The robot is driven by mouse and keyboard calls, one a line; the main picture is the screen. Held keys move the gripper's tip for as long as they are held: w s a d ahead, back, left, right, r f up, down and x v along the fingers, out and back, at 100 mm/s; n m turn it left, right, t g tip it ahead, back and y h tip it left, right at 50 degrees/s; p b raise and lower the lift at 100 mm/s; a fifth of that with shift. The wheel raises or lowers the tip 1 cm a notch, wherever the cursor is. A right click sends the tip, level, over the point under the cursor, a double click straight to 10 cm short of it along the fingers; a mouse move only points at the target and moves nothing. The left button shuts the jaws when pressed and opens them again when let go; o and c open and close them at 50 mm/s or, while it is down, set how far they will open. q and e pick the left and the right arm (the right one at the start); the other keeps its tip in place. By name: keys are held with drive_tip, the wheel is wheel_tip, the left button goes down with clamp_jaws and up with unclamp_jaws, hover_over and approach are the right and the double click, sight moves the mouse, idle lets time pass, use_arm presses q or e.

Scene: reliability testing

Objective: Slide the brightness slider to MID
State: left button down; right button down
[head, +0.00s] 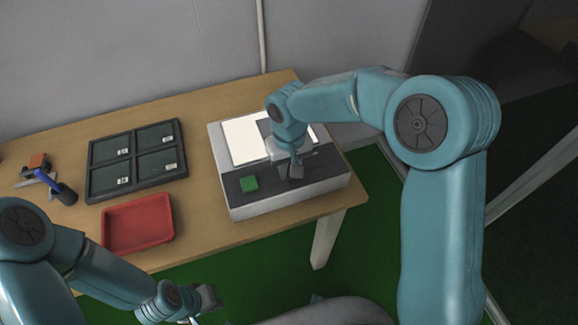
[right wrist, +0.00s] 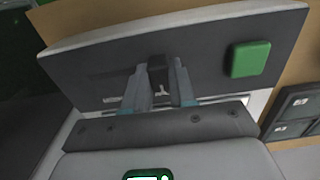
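The light box (head: 232,207) is a pale box with a lit white panel at the back and a dark control strip in front. The strip bears a green button (head: 249,184), also seen in the right wrist view (right wrist: 248,59). My right gripper (head: 292,170) points down at the strip, right of the button. In the right wrist view, its fingers (right wrist: 162,88) stand on both sides of the dark slider knob (right wrist: 158,70), close against it. A thin dark slot runs left from the knob there. Label text is unreadable. My left gripper (head: 207,298) hangs low, away from the table; its fingers are unclear.
A red tray (head: 137,224) and a dark four-compartment tray (head: 137,182) lie left of the box on the wooden table (head: 205,238).

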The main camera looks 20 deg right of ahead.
sight(305, 171)
drive_tip(key=shift+d+f, duration=0.2)
drive_tip(key=shift+d, duration=1.9)
drive_tip(key=shift+a, duration=0.2)
drive_tip(key=c, duration=1)
unclamp_jaws()
drive_tip(key=shift+o, duration=0.4)
drive_tip(key=shift+d, duration=0.1)
wheel_tip(305, 171, up, 17)
drive_tip(key=shift+f+p, duration=0.15)
drive_tip(key=shift+p, duration=0.3)
